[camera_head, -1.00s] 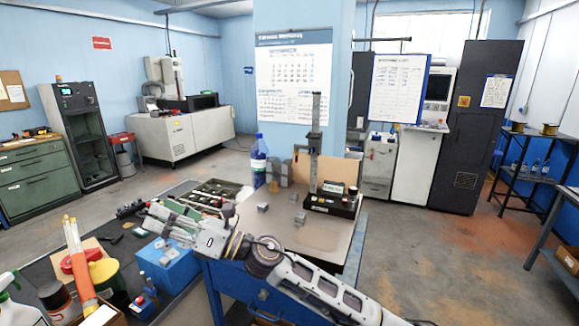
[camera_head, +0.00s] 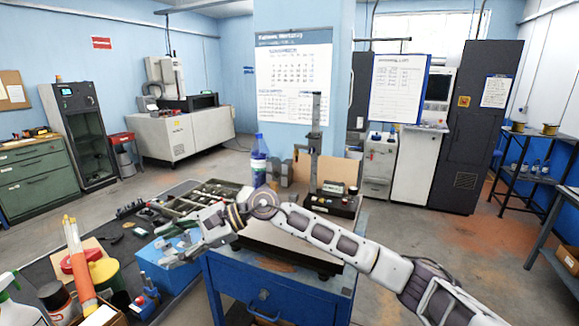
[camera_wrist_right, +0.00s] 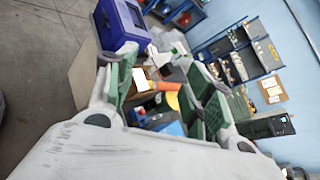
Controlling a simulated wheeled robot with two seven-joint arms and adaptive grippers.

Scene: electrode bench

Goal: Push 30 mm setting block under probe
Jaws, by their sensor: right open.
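The height gauge stand (camera_head: 316,130), with a short side arm that looks like the probe holder, stands upright on its dark base (camera_head: 332,205) at the back of the granite plate (camera_head: 285,246). The small grey blocks on the plate are hidden behind my right arm, so I cannot pick out the 30 mm setting block. My right gripper (camera_head: 168,250) is open and empty, left of the plate, over the blue box's area. Its green-padded fingers are spread in the right wrist view (camera_wrist_right: 160,62), with nothing between them. My left gripper is not in view.
A blue box (camera_head: 165,272), orange tubes (camera_head: 77,262) and a spray bottle (camera_head: 12,300) crowd the left bench.

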